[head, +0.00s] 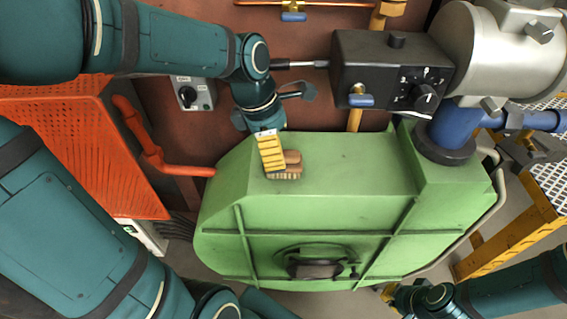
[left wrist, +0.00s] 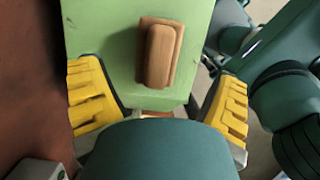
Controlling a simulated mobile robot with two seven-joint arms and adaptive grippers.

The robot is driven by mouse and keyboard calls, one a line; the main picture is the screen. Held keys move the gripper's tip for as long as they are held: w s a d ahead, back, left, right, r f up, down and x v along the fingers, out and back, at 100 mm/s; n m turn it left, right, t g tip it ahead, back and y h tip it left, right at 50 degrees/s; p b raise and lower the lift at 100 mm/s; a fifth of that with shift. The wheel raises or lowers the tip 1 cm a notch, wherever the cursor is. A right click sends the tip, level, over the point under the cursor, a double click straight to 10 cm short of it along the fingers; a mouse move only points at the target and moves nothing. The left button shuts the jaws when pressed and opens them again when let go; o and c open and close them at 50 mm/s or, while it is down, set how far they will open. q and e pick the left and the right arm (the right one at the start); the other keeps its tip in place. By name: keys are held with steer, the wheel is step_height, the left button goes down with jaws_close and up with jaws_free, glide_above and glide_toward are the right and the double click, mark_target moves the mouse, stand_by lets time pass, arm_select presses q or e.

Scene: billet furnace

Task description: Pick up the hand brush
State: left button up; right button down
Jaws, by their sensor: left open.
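The hand brush (head: 292,158), with a brown wooden body and pale bristles below, rests on top of the green furnace housing (head: 345,165) near its left end. My left gripper (head: 270,150) has yellow fingers and is beside and partly in front of the brush in the head view. In the left wrist view, the brush (left wrist: 160,52) lies beyond the spread fingers of the open, empty left gripper (left wrist: 158,80), with a gap on both sides. My right gripper (head: 390,291) shows only partly at the lower right, a small yellow piece; its jaw state is unclear.
A blue pipe (head: 452,125) rises at the right. An orange perforated guard (head: 90,150) is at the left. The housing's top right of the brush is clear.

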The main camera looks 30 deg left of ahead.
mark_target(286, 160)
arm_select(q)
steer(key=x, duration=0.2)
steer(key=b+x, duration=0.1)
steer(key=x, duration=0.2)
steer(key=shift+w, duration=0.2)
steer(key=shift+c, duration=0.3)
steer(key=c, duration=1.3)
